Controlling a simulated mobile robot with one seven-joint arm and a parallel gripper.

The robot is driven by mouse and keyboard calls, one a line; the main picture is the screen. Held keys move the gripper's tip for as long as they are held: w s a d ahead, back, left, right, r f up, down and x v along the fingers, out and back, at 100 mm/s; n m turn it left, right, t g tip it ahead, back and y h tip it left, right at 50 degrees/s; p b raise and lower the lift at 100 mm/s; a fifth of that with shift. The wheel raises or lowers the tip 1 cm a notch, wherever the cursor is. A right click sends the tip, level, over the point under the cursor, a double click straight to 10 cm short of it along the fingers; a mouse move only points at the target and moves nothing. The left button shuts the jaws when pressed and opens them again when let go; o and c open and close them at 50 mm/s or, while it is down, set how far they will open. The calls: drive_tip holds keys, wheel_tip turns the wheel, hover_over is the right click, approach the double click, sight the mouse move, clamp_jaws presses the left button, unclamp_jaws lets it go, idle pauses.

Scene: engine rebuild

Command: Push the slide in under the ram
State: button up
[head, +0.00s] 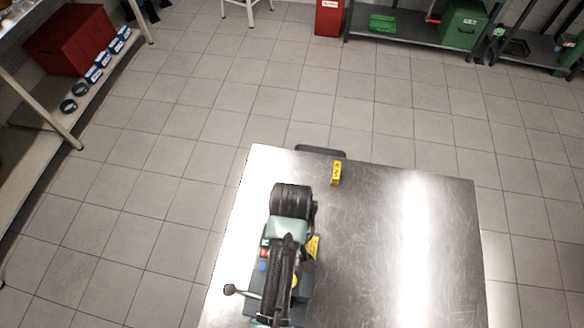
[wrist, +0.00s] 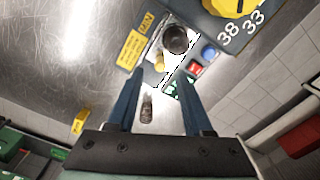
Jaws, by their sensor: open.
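My gripper (wrist: 160,79) is open in the wrist view, its two dark blue fingers apart and nothing gripped between them. Past the fingertips is the press, with a bright pale plate that looks like the slide (wrist: 166,47). A dark round part, apparently the ram (wrist: 177,39), stands over it and covers some of it. A small yellow knob (wrist: 159,62) is by the plate's near edge. A small brown metallic piece (wrist: 147,108) shows between the fingers. In the head view the press's lever knob (head: 229,290) sticks out left; my arm hides the slide and gripper.
Red (wrist: 195,69) and blue (wrist: 208,52) buttons and a yellow dial (wrist: 236,5) are on the press. The table's right side is clear.

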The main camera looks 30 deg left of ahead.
wheel_tip(320, 180, down, 3)
drive_tip(key=shift+a+f, duration=0.1)
drive_tip(key=shift+f, duration=0.45)
clamp_jaws()
idle(1.2)
